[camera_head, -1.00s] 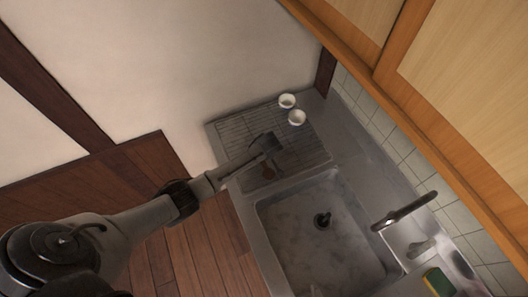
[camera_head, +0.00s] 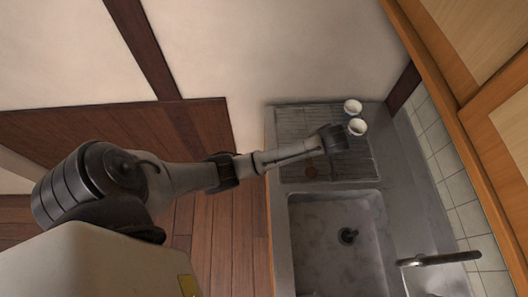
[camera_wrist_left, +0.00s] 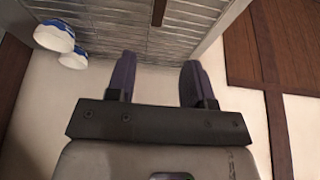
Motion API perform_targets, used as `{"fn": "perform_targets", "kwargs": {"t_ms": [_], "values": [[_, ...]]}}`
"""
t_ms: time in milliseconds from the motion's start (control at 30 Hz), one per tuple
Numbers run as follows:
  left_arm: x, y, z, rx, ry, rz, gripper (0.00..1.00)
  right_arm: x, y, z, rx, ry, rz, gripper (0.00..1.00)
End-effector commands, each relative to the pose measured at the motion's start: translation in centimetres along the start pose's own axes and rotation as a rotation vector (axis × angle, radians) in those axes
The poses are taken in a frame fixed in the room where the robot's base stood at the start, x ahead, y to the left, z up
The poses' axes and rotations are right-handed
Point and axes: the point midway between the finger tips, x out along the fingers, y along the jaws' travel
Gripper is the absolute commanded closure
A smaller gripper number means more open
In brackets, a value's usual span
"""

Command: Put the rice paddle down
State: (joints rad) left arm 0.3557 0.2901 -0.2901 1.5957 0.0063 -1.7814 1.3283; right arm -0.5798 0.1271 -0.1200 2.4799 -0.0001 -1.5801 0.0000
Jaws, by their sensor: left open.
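My left gripper (camera_head: 334,139) is over the ribbed draining board (camera_head: 292,125) beside the sink, close to two small bowls. In the left wrist view its two fingers (camera_wrist_left: 160,80) stand apart with nothing between them. A small brown rounded shape (camera_head: 311,171) lies on the draining board, just below my left forearm in the head view. It may be the rice paddle, but it is too small and partly covered to be sure. My right gripper is not in view.
Two small white bowls, one nearer (camera_head: 357,127) and one farther (camera_head: 352,106), stand at the draining board's right side. They show blue patterns in the left wrist view (camera_wrist_left: 54,37). The sink basin (camera_head: 325,245) is empty, with a tap (camera_head: 440,259) on its right.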

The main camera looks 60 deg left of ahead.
Motion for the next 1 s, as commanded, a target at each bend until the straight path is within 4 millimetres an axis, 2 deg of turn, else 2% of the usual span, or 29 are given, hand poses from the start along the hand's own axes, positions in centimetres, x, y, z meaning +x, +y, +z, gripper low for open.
{"fn": "perform_targets", "kwargs": {"t_ms": [67,167,333,500,600,733,833,1000], "values": [[0.3,-0.7,1.1,0.041,-0.011,0.007,0.52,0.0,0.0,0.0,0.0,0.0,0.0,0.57],[0.7,-2.5,3.9,0.161,-0.039,0.037,0.52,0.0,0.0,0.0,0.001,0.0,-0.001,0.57],[0.3,-8.0,10.5,0.487,-0.091,0.142,0.52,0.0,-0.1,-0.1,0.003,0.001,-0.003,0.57],[-1.9,-14.3,15.3,0.795,-0.104,0.256,0.52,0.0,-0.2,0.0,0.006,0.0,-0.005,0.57],[-3.6,-17.5,17.1,0.94,-0.092,0.311,0.52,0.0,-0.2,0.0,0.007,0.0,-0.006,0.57],[-5.8,-20.7,18.5,1.082,-0.068,0.361,0.52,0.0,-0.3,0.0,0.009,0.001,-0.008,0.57],[-7.0,-22.3,18.9,1.156,-0.049,0.384,0.52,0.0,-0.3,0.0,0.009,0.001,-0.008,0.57],[-8.0,-23.6,19.2,1.217,-0.031,0.401,0.52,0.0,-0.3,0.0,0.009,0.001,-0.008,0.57]]}}
